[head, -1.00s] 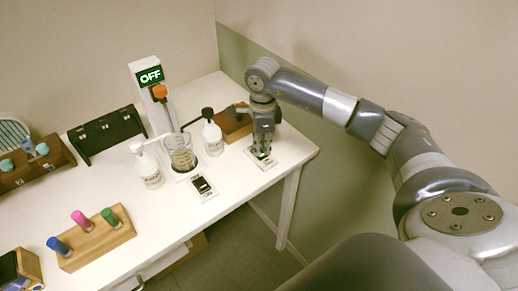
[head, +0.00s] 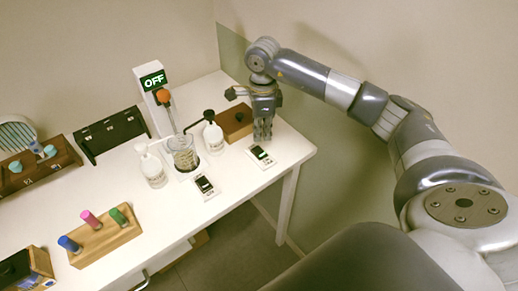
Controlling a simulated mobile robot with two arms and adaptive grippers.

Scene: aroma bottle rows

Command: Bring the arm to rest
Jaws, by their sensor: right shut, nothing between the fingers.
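My right arm comes in from the right in the head view. My right gripper (head: 263,132) points down above the far right part of the white table (head: 225,178). It is shut and empty, just behind a small white card with a dark screen (head: 260,156). A brown wooden box with a dark knob (head: 235,122) stands to its left. My left gripper is not in the picture.
A glass beaker (head: 184,157) stands between a white bottle (head: 152,168) and a black-topped bottle (head: 212,135). A stirrer post reading OFF (head: 152,82) rises behind. A second card (head: 204,187) lies in front. A wooden rack (head: 103,240) holds blue, pink and green vials.

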